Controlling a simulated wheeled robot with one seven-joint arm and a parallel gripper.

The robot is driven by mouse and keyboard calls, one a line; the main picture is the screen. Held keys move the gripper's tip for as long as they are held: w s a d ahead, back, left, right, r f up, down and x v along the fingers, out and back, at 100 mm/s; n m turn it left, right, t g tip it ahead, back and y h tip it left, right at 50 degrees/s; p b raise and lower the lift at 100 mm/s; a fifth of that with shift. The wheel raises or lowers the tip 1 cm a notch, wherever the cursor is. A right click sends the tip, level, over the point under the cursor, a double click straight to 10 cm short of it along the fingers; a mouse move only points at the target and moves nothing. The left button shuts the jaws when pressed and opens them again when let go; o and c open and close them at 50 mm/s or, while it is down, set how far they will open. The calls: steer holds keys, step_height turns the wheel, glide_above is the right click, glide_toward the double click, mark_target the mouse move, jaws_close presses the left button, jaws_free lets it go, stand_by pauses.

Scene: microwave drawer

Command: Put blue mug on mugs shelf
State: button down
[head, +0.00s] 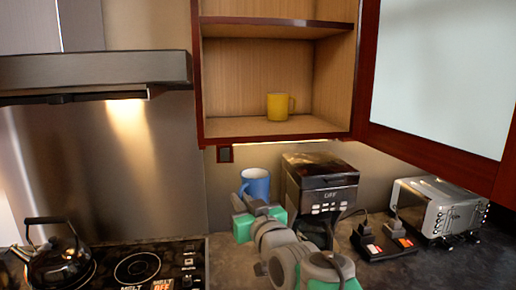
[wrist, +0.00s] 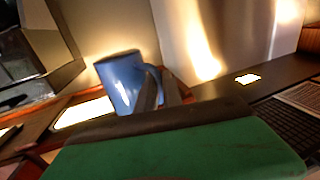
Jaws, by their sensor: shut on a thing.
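The blue mug (head: 255,185) is in my gripper (head: 250,207), in front of the backsplash and left of the coffee maker. The wrist view also shows the blue mug (wrist: 125,80), with the dark fingers of my gripper (wrist: 160,90) at its handle side. My gripper is shut on it. In the head view the mug looks roughly upright, below the open cabinet. The mugs shelf (head: 240,127) is the cabinet's lower shelf, and a yellow mug (head: 277,107) stands on its right part.
The open cabinet door (head: 440,80) reaches out at the right. A coffee maker (head: 318,180) and a toaster (head: 437,205) stand on the counter. A kettle (head: 62,262) sits on the stove at the left. The shelf's left part is clear.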

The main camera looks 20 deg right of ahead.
steer(key=s+d+r+n+y+b, duration=0.1)
steer(key=s+r, duration=0.3)
steer(key=r, duration=0.7)
steer(key=s+r+y+b, duration=0.1)
steer(key=s+r, duration=0.3)
steer(key=r, duration=0.6)
steer(key=w+d+p, duration=0.1)
steer(key=w+p, duration=0.2)
steer(key=w, duration=0.3)
steer(key=w+d+p, duration=0.1)
steer(key=w+p, duration=0.3)
steer(key=w, duration=0.3)
steer(key=w+d+p, duration=0.2)
steer(key=w+p, duration=0.2)
steer(key=w, duration=0.2)
steer(key=shift+w+r, duration=0.2)
steer(key=shift+r, duration=0.1)
steer(key=shift+w+d+f+b, duration=0.1)
steer(key=shift+w+f+b, duration=0.05)
steer(key=shift+f+b, duration=0.4)
steer(key=shift+w+f+b, duration=0.15)
steer(key=shift+f+b, duration=0.15)
steer(key=shift+f, duration=0.35)
steer(key=shift+f+b, duration=0.2)
steer(key=shift+b, duration=0.1)
steer(key=shift+s+f+b, duration=0.1)
steer(key=shift+f+b, duration=0.3)
steer(key=shift+b, duration=0.05)
